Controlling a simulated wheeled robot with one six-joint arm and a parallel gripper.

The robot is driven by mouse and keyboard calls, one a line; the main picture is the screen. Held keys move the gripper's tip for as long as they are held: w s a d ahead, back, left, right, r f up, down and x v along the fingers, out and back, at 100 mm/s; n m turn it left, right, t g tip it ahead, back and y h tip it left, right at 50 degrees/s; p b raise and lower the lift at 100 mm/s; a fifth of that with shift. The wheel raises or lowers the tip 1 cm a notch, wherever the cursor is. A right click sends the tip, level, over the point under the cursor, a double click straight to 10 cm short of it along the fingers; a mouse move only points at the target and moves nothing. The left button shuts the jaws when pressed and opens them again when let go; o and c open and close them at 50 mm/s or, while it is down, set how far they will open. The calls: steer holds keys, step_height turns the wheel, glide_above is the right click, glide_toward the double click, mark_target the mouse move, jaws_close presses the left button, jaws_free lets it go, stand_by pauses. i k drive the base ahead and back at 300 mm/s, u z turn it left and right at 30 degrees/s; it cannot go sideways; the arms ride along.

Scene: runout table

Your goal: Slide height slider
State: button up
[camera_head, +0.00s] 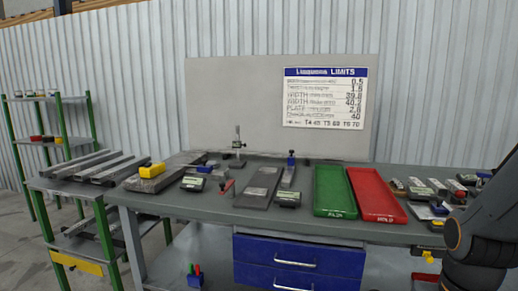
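A small upright stand (238,143) with a thin post and a flat base stands at the back of the table, left of centre. It looks like a height gauge, and a slider on its post is too small to make out clearly. The grey runout table (215,216) spans the view. My dark arm shows at the right edge, in front of the table's right end. My gripper is outside the picture.
A green tray (334,208) and a red tray (380,211) lie right of centre. Grey bars and plates (258,187) and a yellow block (152,170) lie to the left. Small blocks crowd the right end. A limits board (326,97) hangs behind.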

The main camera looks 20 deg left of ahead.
mark_target(235, 145)
steer(key=u, duration=0.65)
steer(key=i, duration=0.8)
steer(key=z, duration=0.05)
